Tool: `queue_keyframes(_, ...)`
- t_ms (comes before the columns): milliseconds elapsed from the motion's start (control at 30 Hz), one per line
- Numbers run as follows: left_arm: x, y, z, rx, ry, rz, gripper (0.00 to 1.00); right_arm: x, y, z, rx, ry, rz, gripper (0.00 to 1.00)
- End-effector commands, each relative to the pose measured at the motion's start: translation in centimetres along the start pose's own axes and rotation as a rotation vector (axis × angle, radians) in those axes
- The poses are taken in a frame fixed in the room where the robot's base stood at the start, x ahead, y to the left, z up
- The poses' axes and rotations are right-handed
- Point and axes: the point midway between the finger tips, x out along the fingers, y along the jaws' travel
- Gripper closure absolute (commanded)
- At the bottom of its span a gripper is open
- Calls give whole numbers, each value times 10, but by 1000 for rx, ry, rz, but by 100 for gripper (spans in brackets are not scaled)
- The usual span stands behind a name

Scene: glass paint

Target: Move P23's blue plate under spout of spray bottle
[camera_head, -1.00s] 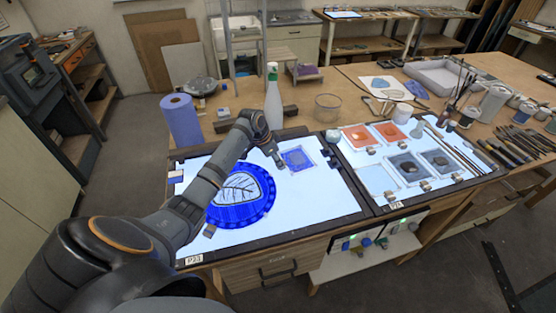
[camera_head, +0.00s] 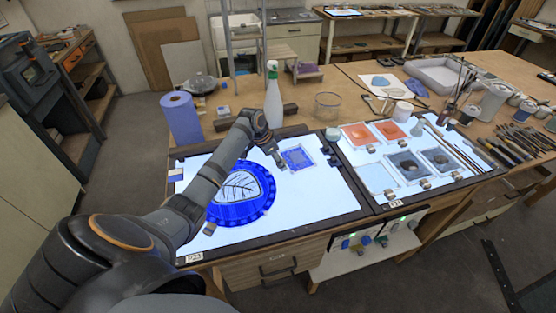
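The P23 light table (camera_head: 322,195) glows white, with its P23 label at the front left corner. A small square blue plate (camera_head: 299,157) lies toward its back right. A large round blue plate (camera_head: 258,208) with a pale leaf-like centre lies left of it, partly behind my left arm. The white spray bottle (camera_head: 273,105) with a green top stands behind the light table's back edge. My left gripper (camera_head: 280,162) is at the square plate's left edge. Its fingers are too small to tell whether they hold the plate. My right gripper is out of view.
A blue paper roll (camera_head: 181,118) stands behind the table's back left. A glass beaker (camera_head: 327,105) stands right of the bottle. Right of P23, a second light table (camera_head: 385,205) holds orange and dark plates. P23's right part is bare.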

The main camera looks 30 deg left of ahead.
Motion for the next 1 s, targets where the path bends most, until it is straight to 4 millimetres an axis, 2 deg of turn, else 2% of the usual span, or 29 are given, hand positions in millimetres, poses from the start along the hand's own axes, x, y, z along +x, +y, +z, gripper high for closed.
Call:
queue_keyframes(267, 0, 0, 0, 0, -1, 0, 50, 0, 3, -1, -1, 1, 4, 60)
queue_keyframes(367, -8, -1, 0, 1, -1, -2, 50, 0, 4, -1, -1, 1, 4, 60)
queue_keyframes(467, -27, -2, 0, 2, -1, -5, 50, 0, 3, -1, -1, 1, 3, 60)
queue_keyframes(700, -86, -2, 1, 2, -2, -5, 50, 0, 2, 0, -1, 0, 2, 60)
queue_keyframes(800, -103, -1, 0, 1, -1, -4, 50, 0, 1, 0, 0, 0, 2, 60)
queue_keyframes(1000, -120, 0, 0, 0, 0, 0, 50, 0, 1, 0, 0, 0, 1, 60)
